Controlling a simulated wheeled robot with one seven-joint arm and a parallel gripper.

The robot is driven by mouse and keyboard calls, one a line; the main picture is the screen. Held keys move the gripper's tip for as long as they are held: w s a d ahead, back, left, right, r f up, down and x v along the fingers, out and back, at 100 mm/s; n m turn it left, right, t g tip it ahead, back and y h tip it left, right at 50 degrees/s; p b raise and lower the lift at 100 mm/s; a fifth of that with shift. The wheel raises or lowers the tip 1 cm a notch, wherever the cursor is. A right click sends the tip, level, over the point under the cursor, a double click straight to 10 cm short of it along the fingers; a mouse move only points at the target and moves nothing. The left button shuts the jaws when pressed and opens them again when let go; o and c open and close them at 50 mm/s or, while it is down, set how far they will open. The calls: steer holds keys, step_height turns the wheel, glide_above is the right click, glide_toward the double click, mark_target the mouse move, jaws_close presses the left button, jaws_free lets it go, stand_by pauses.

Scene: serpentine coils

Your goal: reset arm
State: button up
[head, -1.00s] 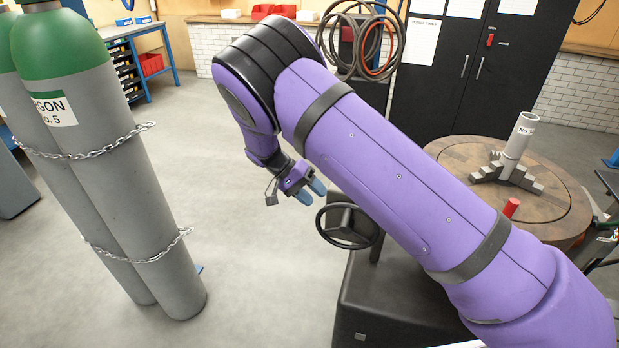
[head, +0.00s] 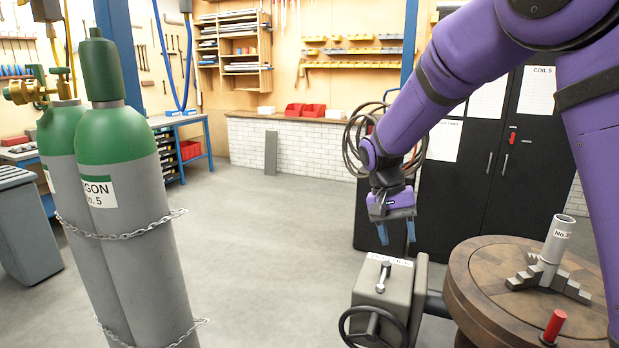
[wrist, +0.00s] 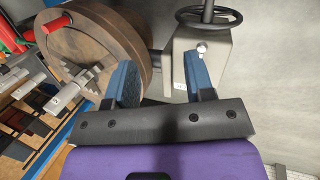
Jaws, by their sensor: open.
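My gripper (head: 397,234) hangs pointing down from my purple arm in the head view, above and behind the grey machine box with the handwheel. Its two blue fingers are apart with nothing between them. In the wrist view my gripper (wrist: 163,82) also shows open and empty. Beyond the fingers there are the round wooden-topped table (wrist: 115,35) and the grey box (wrist: 195,55) with its black handwheel (wrist: 208,16).
The round table (head: 470,285) bears a grey tube (head: 556,240) on a stepped stand and a red cylinder (head: 554,326). The grey box (head: 378,290) stands beside it. Chained gas cylinders (head: 135,210) stand at left. Black cabinets (head: 500,150) are behind. Open floor (head: 265,240) lies between.

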steer(key=s+d+r+n+t+y, duration=0.1)
steer(key=s+d+r+t, duration=0.1)
steer(key=s+d+r, duration=0.35)
steer(key=s+d+r+n+t+y, duration=0.1)
steer(key=s+d+r+t+y, duration=0.15)
steer(key=s+r, duration=0.5)
steer(key=s+d+t, duration=0.1)
steer(key=s+d, duration=0.1)
steer(key=s, duration=0.5)
steer(key=s+d+r+n+t, duration=0.1)
steer(key=s+t, duration=0.1)
steer(key=s, duration=0.6)
steer(key=shift+d+r+h, duration=0.3)
steer(key=shift+d+h, duration=0.05)
steer(key=shift+h, duration=0.1)
stand_by(0.5)
